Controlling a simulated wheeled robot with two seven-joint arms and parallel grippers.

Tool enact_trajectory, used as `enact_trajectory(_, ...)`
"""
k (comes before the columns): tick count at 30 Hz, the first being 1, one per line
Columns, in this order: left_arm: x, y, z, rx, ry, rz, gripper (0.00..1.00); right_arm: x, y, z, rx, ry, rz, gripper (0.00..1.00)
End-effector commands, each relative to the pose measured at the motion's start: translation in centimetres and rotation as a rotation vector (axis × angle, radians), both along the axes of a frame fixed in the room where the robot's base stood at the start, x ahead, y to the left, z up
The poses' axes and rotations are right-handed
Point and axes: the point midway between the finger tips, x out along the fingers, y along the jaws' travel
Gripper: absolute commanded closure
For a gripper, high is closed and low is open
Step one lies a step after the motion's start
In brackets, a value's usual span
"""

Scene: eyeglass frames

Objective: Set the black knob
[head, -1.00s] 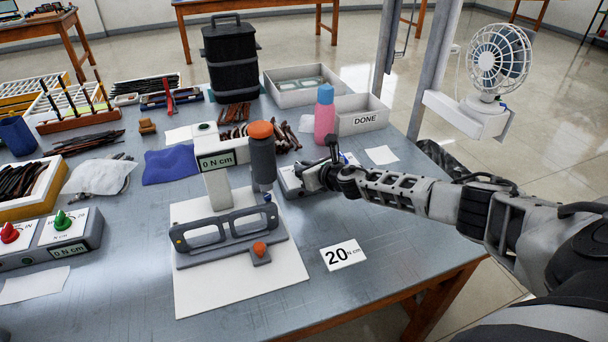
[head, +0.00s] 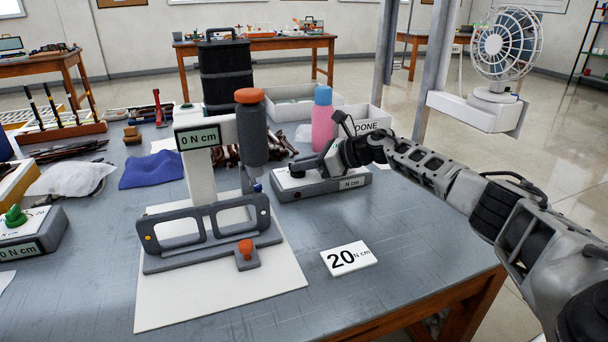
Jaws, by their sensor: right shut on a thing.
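The black knob (head: 297,172) sits on the white top of a low grey box (head: 352,184) marked "N cm", right of the screwdriver stand. My right gripper (head: 303,167) reaches in from the right, low over this box, and is shut on the black knob. The fingers and wrist hide part of the knob and of the box top, and the number before "N cm" is not readable. My left gripper is out of view.
The stand (head: 196,165) shows "0 N cm" and holds a grey driver with an orange cap (head: 251,128). Grey eyeglass frames (head: 207,228) rest on a fixture below it. A pink bottle (head: 322,120) and the DONE bin (head: 372,120) stand behind my gripper.

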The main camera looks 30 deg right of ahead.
Motion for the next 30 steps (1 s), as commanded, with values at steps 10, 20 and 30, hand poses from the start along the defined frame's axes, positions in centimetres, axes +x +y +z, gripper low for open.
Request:
enact_trajectory(10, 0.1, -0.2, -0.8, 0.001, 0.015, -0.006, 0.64, 0.0, 0.0, 0.0, -0.001, 0.001, 0.01, 1.0)
enact_trajectory(20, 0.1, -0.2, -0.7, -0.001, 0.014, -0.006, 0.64, 0.0, 0.0, 0.0, 0.0, 0.0, 0.01, 0.66)
enact_trajectory(30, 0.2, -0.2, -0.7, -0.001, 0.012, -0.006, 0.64, -1.0, -0.9, 0.5, -0.001, -0.001, 0.008, 0.66)
